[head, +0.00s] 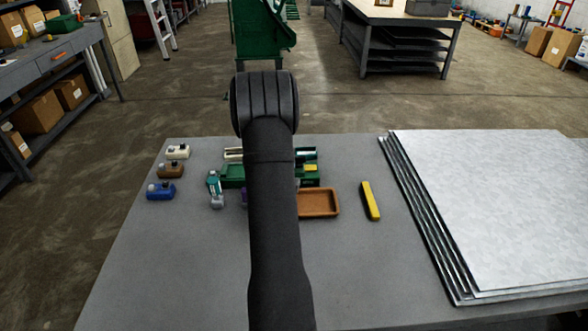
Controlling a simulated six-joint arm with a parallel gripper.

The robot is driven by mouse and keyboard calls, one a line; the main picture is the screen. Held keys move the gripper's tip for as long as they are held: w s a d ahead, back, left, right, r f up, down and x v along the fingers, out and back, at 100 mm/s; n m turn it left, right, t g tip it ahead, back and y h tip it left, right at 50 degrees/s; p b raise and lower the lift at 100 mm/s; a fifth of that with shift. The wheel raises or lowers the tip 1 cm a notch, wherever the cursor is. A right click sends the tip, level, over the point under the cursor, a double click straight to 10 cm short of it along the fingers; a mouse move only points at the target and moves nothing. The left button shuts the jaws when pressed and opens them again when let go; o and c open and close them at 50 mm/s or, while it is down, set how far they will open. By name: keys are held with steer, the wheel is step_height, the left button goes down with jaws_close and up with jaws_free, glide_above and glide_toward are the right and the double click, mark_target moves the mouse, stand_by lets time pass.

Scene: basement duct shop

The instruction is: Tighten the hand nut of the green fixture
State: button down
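A green object (233,176), perhaps the green fixture, sits on the grey workbench (180,265), mostly behind my dark arm. Its right part shows on the other side of the arm, with a yellow piece (310,168) on it. I cannot make out a hand nut on it. To its left stand three small fixtures with dark knobs: a white one (178,152), a brown one (170,170) and a blue one (160,191). My gripper does not show; my arm rises through the middle of the view and hides what lies behind it.
A teal and grey item (215,188) stands left of my arm. An orange-brown tray (319,203) and a yellow bar (370,200) lie to the right. Stacked sheet metal (500,205) covers the bench's right side. The front left of the bench is clear.

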steer(key=shift+w+a, duration=0.3)
steer(key=shift+a, duration=0.05)
stand_by(0.4)
steer(key=shift+s, duration=0.15)
steer(key=shift+s, duration=0.3)
steer(key=s, duration=0.3)
steer(key=shift+s, duration=0.1)
steer(key=s+a, duration=0.7)
steer(key=w+d, duration=0.6)
steer(key=shift+w+d, duration=0.1)
steer(key=x, duration=0.3)
steer(key=shift+w, duration=1)
